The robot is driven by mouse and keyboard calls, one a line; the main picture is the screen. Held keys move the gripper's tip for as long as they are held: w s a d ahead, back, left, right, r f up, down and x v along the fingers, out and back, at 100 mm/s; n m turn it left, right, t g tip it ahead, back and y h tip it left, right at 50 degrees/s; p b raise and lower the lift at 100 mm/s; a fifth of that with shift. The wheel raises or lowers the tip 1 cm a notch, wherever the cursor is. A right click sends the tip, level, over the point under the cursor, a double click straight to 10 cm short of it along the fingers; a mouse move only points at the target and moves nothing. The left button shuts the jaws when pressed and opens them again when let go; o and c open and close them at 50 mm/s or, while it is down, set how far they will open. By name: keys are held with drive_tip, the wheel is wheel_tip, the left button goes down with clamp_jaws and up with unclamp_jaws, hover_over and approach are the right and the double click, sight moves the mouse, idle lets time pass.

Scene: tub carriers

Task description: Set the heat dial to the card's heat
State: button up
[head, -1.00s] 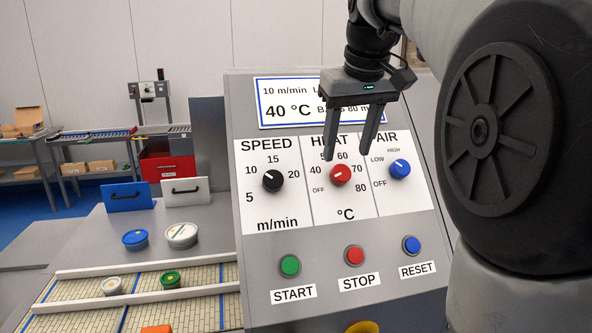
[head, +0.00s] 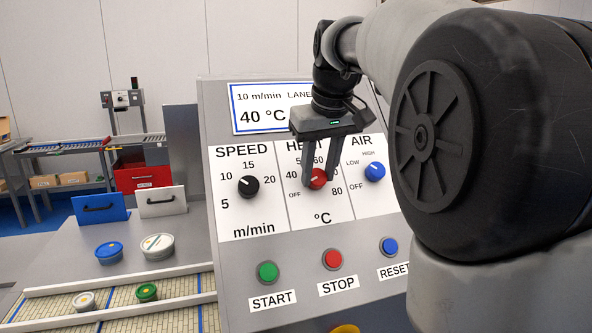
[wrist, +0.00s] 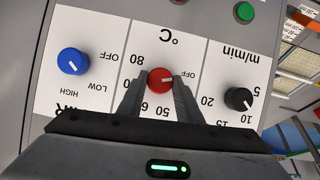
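The red heat dial (head: 318,178) is on the slanted control panel, under the HEAT label. It also shows in the wrist view (wrist: 160,80), where its white mark points right, toward the side between OFF and the partly hidden 40; the exact setting is hard to tell. The card (head: 262,117) above reads 10 m/min and 40 °C; my gripper covers its right part. My gripper (head: 319,183) is open, with one finger on each side of the dial. I cannot tell whether the fingers touch it.
The black speed dial (head: 248,187) is left of the heat dial and the blue air dial (head: 375,171) is right. Green start (head: 267,271), red stop (head: 333,259) and blue reset (head: 389,246) buttons sit below. Tubs stand on the left, by a conveyor (head: 130,305).

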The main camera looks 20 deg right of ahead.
drive_tip(key=shift+r+m+p, duration=0.1)
drive_tip(key=shift+m+p, duration=0.2)
drive_tip(key=shift+d+m+y+p, duration=0.15)
drive_tip(key=shift+m+y+p, duration=0.6)
drive_tip(key=shift+m, duration=0.35)
drive_tip(key=m+y, duration=0.1)
drive_tip(key=m, duration=0.1)
drive_tip(key=m+y+p, duration=0.1)
drive_tip(key=m, duration=0.1)
drive_tip(key=shift+d+t, duration=0.2)
drive_tip(key=shift+t, duration=0.2)
drive_tip(key=shift+m, duration=0.3)
drive_tip(key=o, duration=1)
drive_tip(key=shift+o, duration=0.2)
drive_tip(key=shift+s, duration=0.1)
drive_tip(key=p+v, duration=0.1)
drive_tip(key=v, duration=1.6)
drive_tip(key=shift+d+p, duration=0.15)
drive_tip(key=shift+p, duration=0.25)
